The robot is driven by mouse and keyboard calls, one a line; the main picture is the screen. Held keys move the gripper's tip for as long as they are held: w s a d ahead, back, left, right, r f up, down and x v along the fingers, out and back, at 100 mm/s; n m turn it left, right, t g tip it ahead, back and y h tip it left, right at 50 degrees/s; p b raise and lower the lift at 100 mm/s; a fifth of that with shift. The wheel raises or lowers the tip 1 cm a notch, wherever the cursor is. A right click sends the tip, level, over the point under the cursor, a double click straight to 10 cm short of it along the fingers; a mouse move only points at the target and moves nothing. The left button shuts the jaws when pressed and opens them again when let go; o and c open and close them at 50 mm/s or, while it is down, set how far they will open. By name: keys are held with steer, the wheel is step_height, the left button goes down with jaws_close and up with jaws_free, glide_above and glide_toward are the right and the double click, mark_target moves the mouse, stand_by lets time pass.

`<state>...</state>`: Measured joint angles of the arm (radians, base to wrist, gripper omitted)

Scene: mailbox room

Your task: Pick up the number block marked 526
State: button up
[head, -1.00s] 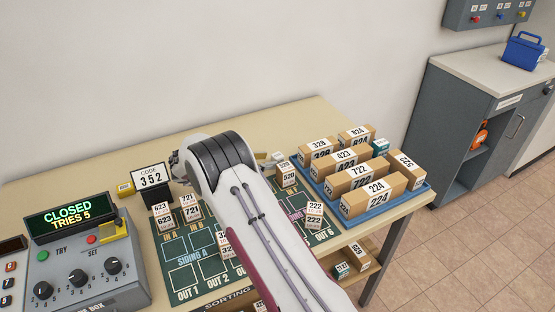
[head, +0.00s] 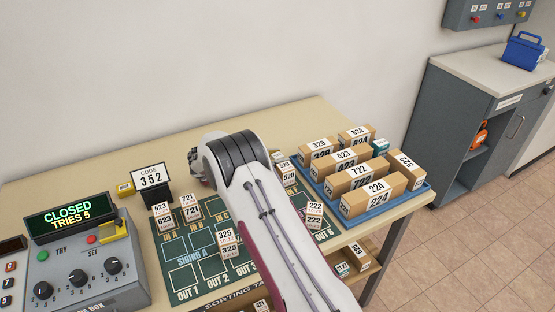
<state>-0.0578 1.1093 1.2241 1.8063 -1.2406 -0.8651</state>
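A small white number block (head: 288,177) stands at the right end of the green sorting mat, close to the blue tray. Its label looks like 520 or 526; the last digit is too small to tell. My arm crosses the middle of the head view and its rounded wrist housing is just left of this block. No other block clearly reads 526.
Blocks 623 (head: 164,216), 721 (head: 190,208), 325 (head: 229,244) and 222 (head: 314,215) stand on the mat (head: 183,277). A blue tray (head: 352,211) of cardboard boxes is at right. A code sign (head: 151,178) and control box (head: 85,270) are at left.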

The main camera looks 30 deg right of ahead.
mark_target(277, 156)
stand_by(0.3)
steer(key=c, duration=0.7)
steer(key=shift+r, duration=0.1)
steer(key=shift+r, duration=4.95)
